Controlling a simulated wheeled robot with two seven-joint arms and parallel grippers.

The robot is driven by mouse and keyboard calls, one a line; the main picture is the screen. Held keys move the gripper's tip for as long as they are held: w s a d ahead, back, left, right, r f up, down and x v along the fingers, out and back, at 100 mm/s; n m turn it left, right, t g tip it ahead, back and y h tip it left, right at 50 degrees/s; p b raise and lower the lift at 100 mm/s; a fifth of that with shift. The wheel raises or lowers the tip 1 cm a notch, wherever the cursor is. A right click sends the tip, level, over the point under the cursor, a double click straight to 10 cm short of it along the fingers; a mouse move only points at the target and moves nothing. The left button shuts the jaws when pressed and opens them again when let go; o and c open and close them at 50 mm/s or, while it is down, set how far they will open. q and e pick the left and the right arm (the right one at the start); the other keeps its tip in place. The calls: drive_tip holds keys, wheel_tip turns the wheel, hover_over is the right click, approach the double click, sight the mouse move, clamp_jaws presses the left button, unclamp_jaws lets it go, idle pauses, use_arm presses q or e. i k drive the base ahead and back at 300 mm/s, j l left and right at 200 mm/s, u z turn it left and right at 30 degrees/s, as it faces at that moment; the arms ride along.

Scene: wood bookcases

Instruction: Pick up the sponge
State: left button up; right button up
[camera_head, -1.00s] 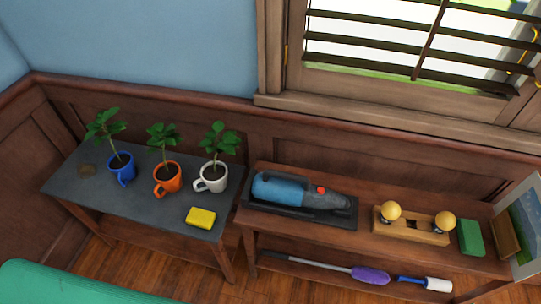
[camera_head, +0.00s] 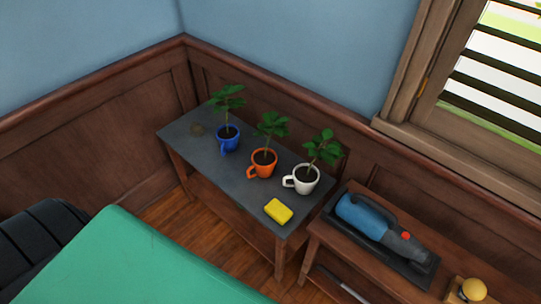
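A yellow sponge (camera_head: 278,211) lies flat near the front right corner of a grey-topped table (camera_head: 212,171). It is in front of a white mug (camera_head: 304,181) that holds a plant, with a small gap between them. Nothing covers the sponge. Neither of my grippers shows in the head view.
An orange mug (camera_head: 262,164) and a blue mug (camera_head: 228,138), both with plants, stand further left on the table. A wooden shelf with a blue handheld vacuum (camera_head: 369,217) adjoins at right. A green surface (camera_head: 135,262) and a black object (camera_head: 42,240) fill the lower left.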

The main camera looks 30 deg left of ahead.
sight(277, 211)
drive_tip(key=u, duration=0.8)
